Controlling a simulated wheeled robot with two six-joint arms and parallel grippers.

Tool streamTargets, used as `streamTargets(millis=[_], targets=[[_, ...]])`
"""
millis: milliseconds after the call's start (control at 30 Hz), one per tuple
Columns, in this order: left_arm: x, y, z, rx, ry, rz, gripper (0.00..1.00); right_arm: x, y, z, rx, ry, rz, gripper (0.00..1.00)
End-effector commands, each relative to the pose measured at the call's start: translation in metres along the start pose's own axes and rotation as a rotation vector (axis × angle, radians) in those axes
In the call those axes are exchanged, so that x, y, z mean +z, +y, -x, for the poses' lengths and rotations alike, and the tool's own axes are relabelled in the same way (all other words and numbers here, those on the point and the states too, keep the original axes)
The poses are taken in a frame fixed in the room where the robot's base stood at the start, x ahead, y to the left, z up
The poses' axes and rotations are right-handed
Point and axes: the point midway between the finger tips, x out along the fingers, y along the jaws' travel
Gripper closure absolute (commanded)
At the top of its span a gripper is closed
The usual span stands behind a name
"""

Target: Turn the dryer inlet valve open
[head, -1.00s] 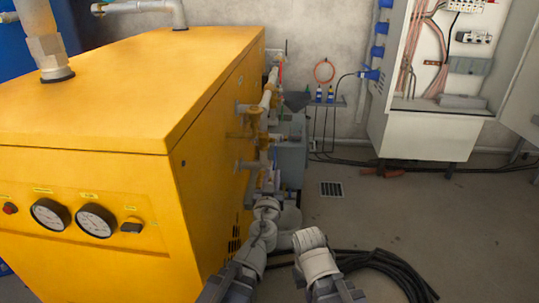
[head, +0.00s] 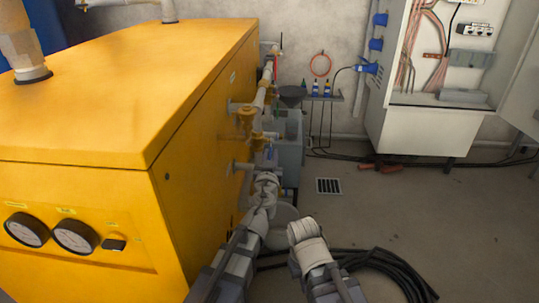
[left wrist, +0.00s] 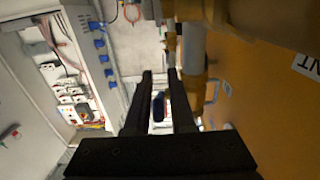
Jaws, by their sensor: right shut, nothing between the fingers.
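The yellow dryer cabinet (head: 215,130) fills the left of the head view, with grey pipes and brass-coloured valve fittings (head: 246,117) along its right side. A small blue valve handle (head: 270,152) shows by the lower fittings. In the left wrist view this dark blue handle (left wrist: 158,106) appears in the gap between my left gripper's two dark fingers (left wrist: 160,74). The fingers are apart; contact cannot be told. In the head view my left gripper (head: 267,175) is at the lower pipework. My right gripper (head: 303,230) is low beside it, away from the valve, its fingers hard to make out.
A grey box (head: 290,140) stands behind the pipes. An open electrical cabinet (head: 425,125) is at the back right. Black hoses (head: 375,262) lie coiled on the floor beside my right arm. The floor to the right is mostly clear.

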Motion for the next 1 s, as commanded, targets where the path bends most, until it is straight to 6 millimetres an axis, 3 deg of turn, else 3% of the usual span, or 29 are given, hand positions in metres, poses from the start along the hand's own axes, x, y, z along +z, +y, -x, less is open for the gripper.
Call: streamTargets(millis=[200,400,1000], targets=[[0.0,-0.0002,0.0002,0.0,0.0,0.0,0.79,0.0,0.0,0.0,0.0,0.0,0.0,1.0],[0.0,-0.0002,0.0002,0.0,0.0,0.0,1.0,0.0,0.0,0.0,0.0,0.0,0.0,1.0],[0.0,-0.0002,0.0004,0.0,0.0,0.0,1.0,0.0,0.0,0.0,0.0,0.0,0.0,1.0]])
